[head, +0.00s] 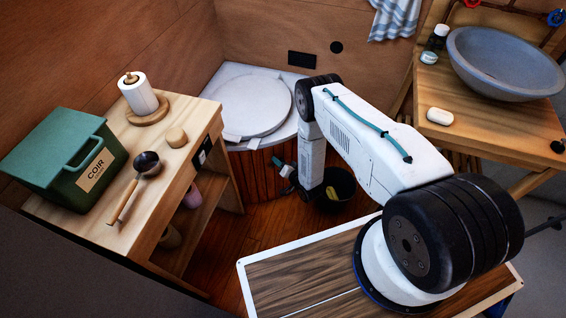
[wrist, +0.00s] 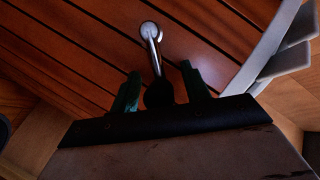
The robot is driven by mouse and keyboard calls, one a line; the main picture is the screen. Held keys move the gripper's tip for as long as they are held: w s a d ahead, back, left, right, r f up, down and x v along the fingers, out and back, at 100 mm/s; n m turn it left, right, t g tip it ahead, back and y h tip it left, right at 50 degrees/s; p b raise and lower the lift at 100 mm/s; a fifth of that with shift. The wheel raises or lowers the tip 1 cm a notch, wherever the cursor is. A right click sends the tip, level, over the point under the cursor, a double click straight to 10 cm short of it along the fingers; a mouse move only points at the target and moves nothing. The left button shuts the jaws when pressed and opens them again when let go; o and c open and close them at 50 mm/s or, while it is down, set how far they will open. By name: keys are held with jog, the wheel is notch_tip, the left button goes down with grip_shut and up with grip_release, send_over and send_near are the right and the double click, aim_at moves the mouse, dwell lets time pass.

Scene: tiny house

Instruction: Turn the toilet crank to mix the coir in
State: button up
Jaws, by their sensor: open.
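The toilet (head: 254,105) stands in the back corner, with a closed white lid and a reddish slatted wood front (head: 252,180). In the wrist view the metal crank (wrist: 151,35) comes out of the slatted front (wrist: 80,45). Its black knob (wrist: 159,94) lies between the two green fingers of my gripper (wrist: 160,88). The fingers are open, with a gap visible on both sides of the knob. In the head view my gripper (head: 287,180) is low at the toilet's front, and the crank cannot be made out there.
A dark bucket (head: 340,186) is on the floor right of my gripper. A basin (head: 500,65) and soap (head: 439,116) are on the right counter.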

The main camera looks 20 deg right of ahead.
grip_shut()
jog(key=shift+d, duration=0.4)
jog(key=shift+a, duration=0.3)
jog(key=shift+a+r, duration=0.1)
jog(key=shift+a, duration=0.25)
